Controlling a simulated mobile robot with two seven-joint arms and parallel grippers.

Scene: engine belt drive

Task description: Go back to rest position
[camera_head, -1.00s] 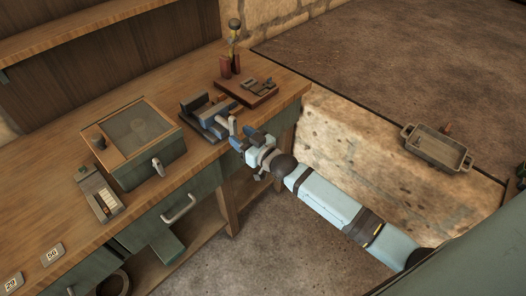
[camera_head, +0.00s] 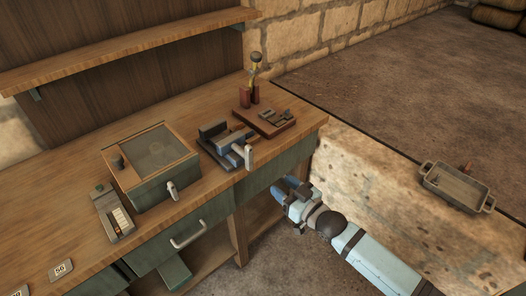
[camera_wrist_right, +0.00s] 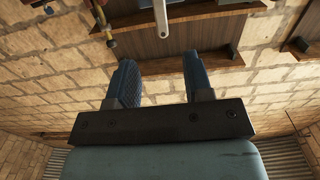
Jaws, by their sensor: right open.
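My right gripper (camera_head: 291,190) hangs in front of the workbench's (camera_head: 75,212) right end, below the top's edge, apart from the vise-like device (camera_head: 222,143) with a light handle. In the right wrist view the two blue fingers of my right gripper (camera_wrist_right: 160,80) stand apart with nothing between them. Beyond them that view shows the wall, wooden shelving and a pale lever. My left gripper is in neither view.
A box with a glass lid (camera_head: 150,165) and a small device with a green button (camera_head: 113,213) stand on the bench. A wooden board with small parts (camera_head: 264,122) lies near its right end. A metal tray (camera_head: 457,186) is at the right. A drawer handle (camera_head: 188,235) sticks out in front.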

